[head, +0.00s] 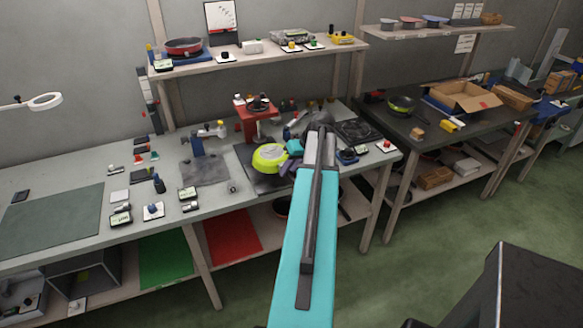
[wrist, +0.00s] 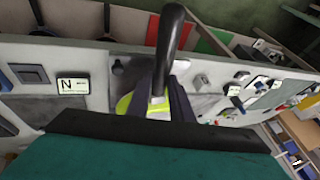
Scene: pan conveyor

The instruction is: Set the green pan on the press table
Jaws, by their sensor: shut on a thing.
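The green pan (head: 268,158) shows over the long grey workbench (head: 170,160), in front of a red press (head: 255,118). Its rim also shows in the wrist view (wrist: 124,104), where its dark handle (wrist: 170,45) rises between my fingers. My gripper (wrist: 163,100) is shut on the handle; in the head view my arm hides part of the pan. I cannot tell whether the pan touches the surface below it. Which surface is the press table is not labelled; the red press stands on the long bench.
A second pan with a green rim (head: 402,104) sits on the dark table (head: 440,140) at right, by an open cardboard box (head: 462,97). A dark burner plate (head: 357,131) and small items lie right of my gripper. A shelf (head: 260,53) stands behind.

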